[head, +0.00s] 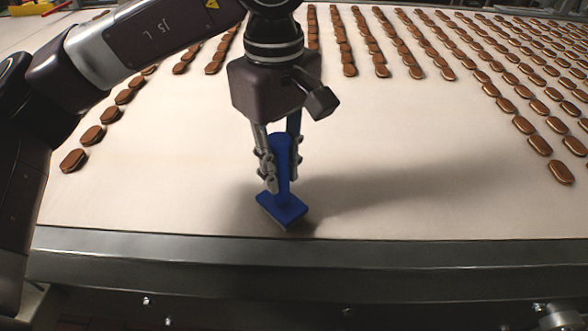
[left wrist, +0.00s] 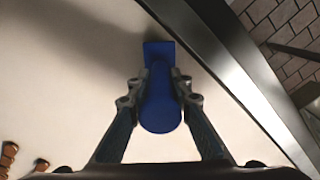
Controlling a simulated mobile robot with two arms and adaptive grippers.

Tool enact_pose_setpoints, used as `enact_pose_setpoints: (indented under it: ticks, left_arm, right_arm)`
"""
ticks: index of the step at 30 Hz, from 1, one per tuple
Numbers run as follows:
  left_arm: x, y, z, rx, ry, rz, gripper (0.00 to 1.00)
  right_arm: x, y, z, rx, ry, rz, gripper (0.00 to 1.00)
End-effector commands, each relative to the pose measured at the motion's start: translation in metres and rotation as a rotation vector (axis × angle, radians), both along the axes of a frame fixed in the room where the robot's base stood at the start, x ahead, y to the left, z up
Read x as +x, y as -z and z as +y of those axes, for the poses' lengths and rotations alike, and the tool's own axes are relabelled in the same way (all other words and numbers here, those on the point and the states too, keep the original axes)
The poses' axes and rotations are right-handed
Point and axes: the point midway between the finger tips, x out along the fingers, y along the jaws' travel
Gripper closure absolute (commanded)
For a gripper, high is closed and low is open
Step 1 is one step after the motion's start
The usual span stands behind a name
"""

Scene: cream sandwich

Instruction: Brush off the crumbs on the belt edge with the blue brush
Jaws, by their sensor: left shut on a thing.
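The blue brush (head: 284,208) is upright in my left gripper (head: 281,180), which is shut on its handle. Its flat head points down over the belt (head: 160,190), close to the near edge. I cannot tell whether it touches the belt. The brush (left wrist: 160,105) also shows in the left wrist view, between the two fingers of my left gripper (left wrist: 160,92). The belt edge (head: 400,252) is a dark metal rail along the front. I cannot make out crumbs on it. My right gripper is not in view.
Rows of brown cream sandwiches (head: 530,125) cover the back and right of the belt, with a few at the left (head: 92,136). The belt around the brush is clear. Below the rail is dark machinery. A tiled floor (left wrist: 285,30) shows in the left wrist view.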

Motion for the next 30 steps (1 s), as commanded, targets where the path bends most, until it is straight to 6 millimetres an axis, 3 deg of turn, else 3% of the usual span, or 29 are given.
enact_pose_setpoints:
  ticks: [30]
  left_arm:
    - [0.000,0.001,0.059,0.000,-0.001,0.000,1.00]
  right_arm:
    - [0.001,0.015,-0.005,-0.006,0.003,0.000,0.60]
